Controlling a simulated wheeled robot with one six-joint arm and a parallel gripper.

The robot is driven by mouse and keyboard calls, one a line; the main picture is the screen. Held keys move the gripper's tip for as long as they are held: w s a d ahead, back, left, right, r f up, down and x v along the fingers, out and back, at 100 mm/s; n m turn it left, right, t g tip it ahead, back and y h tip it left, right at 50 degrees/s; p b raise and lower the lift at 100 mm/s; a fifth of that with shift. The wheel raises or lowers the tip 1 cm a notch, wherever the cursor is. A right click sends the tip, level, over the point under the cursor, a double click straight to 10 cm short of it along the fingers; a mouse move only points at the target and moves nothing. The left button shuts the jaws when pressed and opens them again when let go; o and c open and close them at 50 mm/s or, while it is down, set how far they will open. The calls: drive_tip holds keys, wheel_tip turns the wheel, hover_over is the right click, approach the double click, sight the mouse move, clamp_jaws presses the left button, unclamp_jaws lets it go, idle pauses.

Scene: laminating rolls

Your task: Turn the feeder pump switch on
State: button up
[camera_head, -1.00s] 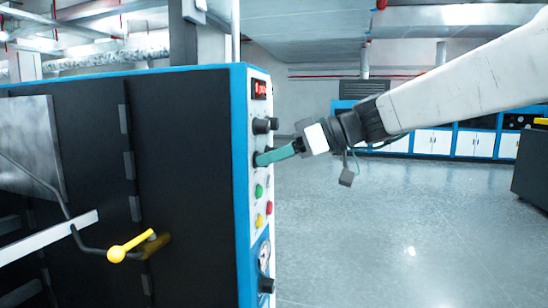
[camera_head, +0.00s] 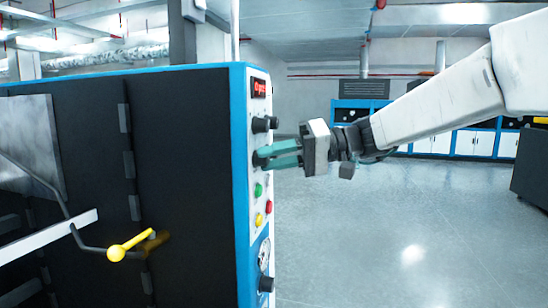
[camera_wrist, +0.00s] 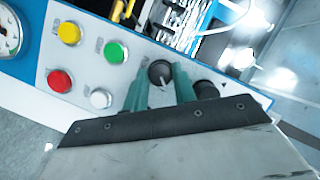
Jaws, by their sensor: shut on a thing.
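The control panel (camera_head: 259,222) is the narrow white face on the right side of the dark machine. My gripper (camera_head: 263,157) reaches it from the right, with its two teal fingers at a black rotary switch (camera_head: 256,159). In the wrist view this switch (camera_wrist: 159,70) sits between the fingertips, and my gripper (camera_wrist: 161,78) is shut on it. The fingers partly cover it. A second black knob (camera_head: 262,125) is just above it in the head view. That knob (camera_wrist: 206,90) also shows right of the fingers in the wrist view. The labels are too small to read.
A green button (camera_wrist: 116,52), yellow button (camera_wrist: 70,32), red button (camera_wrist: 60,81) and white button (camera_wrist: 101,97) lie close left of the fingers. A yellow-handled lever (camera_head: 117,253) sticks out from the machine's dark side. The floor to the right is clear.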

drive_tip(key=shift+m+g+y, duration=0.3)
drive_tip(key=shift+m+y, duration=0.2)
drive_tip(key=shift+m, duration=0.8)
drive_tip(key=o, duration=1)
drive_tip(key=shift+f, duration=0.1)
drive_tip(key=d, duration=0.7)
drive_tip(key=shift+w+d+r, duration=0.25)
drive_tip(key=shift+d+r, duration=0.1)
drive_tip(key=shift+d, duration=0.05)
